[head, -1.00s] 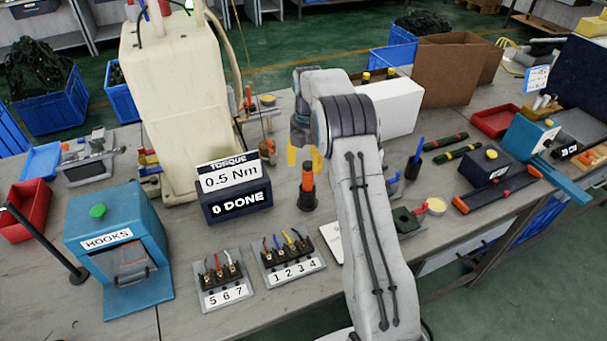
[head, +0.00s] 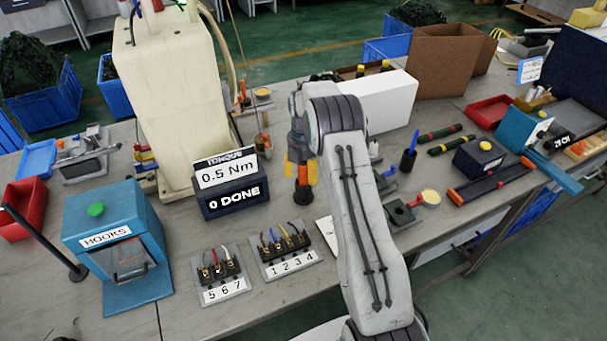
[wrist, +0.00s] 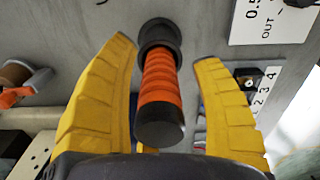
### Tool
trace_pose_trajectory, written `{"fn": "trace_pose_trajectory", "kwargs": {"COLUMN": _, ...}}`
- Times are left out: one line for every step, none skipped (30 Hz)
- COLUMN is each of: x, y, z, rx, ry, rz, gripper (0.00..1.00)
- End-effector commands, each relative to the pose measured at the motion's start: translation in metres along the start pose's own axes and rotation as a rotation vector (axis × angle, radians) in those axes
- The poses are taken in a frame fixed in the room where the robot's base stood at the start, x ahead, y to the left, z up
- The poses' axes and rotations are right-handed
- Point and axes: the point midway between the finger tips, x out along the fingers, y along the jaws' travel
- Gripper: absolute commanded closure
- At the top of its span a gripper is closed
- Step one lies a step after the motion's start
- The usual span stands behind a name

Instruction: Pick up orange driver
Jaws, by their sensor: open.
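The orange driver (wrist: 160,85) has a ribbed orange handle with a black end cap and stands in a round black holder (wrist: 160,34). In the wrist view it lies between the two yellow fingers of my gripper (wrist: 168,75), with a gap on each side. My gripper is open and not touching the driver there. In the head view my gripper (head: 301,172) is lowered at the driver, and its fingers and wrist hide much of the handle. The black base of the holder (head: 302,197) shows below the fingers on the table.
The torque display box (head: 232,188) stands just left of the driver. Terminal blocks labelled 1 2 3 4 (head: 289,262) and 5 6 7 (head: 222,285) lie in front. A white box (head: 385,100) stands behind my arm. A blue HOOKS fixture (head: 115,245) is further left.

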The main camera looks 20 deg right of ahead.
Motion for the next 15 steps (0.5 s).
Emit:
{"fn": "trace_pose_trajectory", "kwargs": {"x": 0.0002, "y": 0.0000, "z": -0.0001, "rx": 0.000, "ry": 0.000, "rz": 0.000, "gripper": 0.40}}
{"fn": "trace_pose_trajectory", "kwargs": {"x": 0.0001, "y": 0.0000, "z": -0.0001, "rx": 0.000, "ry": 0.000, "rz": 0.000, "gripper": 0.40}}
{"fn": "trace_pose_trajectory", "kwargs": {"x": 0.0001, "y": 0.0000, "z": -0.0001, "rx": 0.000, "ry": 0.000, "rz": 0.000, "gripper": 0.40}}
{"fn": "trace_pose_trajectory", "kwargs": {"x": 0.0001, "y": 0.0000, "z": -0.0001, "rx": 0.000, "ry": 0.000, "rz": 0.000, "gripper": 0.40}}
{"fn": "trace_pose_trajectory", "kwargs": {"x": 0.0000, "y": 0.0000, "z": -0.0001, "rx": 0.000, "ry": 0.000, "rz": 0.000, "gripper": 0.39}}
{"fn": "trace_pose_trajectory", "kwargs": {"x": 0.0000, "y": 0.0001, "z": -0.0001, "rx": 0.000, "ry": 0.000, "rz": 0.000, "gripper": 0.43}}
{"fn": "trace_pose_trajectory", "kwargs": {"x": -0.0001, "y": 0.0000, "z": -0.0001, "rx": 0.000, "ry": 0.000, "rz": 0.000, "gripper": 0.46}}
{"fn": "trace_pose_trajectory", "kwargs": {"x": -0.0001, "y": 0.0001, "z": -0.0001, "rx": 0.000, "ry": 0.000, "rz": 0.000, "gripper": 0.48}}
{"fn": "trace_pose_trajectory", "kwargs": {"x": -0.0001, "y": 0.0001, "z": -0.0001, "rx": 0.000, "ry": 0.000, "rz": 0.000, "gripper": 0.52}}
{"fn": "trace_pose_trajectory", "kwargs": {"x": -0.0002, "y": 0.0001, "z": -0.0001, "rx": 0.000, "ry": 0.000, "rz": 0.000, "gripper": 0.55}}
{"fn": "trace_pose_trajectory", "kwargs": {"x": -0.0002, "y": 0.0001, "z": -0.0001, "rx": 0.000, "ry": 0.000, "rz": 0.000, "gripper": 0.57}}
{"fn": "trace_pose_trajectory", "kwargs": {"x": -0.0002, "y": 0.0001, "z": -0.0001, "rx": 0.000, "ry": 0.000, "rz": 0.000, "gripper": 0.61}}
{"fn": "trace_pose_trajectory", "kwargs": {"x": -0.0002, "y": 0.0001, "z": -0.0001, "rx": 0.000, "ry": 0.000, "rz": 0.000, "gripper": 0.64}}
{"fn": "trace_pose_trajectory", "kwargs": {"x": -0.0003, "y": 0.0001, "z": -0.0001, "rx": 0.000, "ry": 0.000, "rz": 0.000, "gripper": 0.66}}
{"fn": "trace_pose_trajectory", "kwargs": {"x": -0.0003, "y": 0.0001, "z": -0.0001, "rx": 0.000, "ry": 0.000, "rz": 0.000, "gripper": 0.70}}
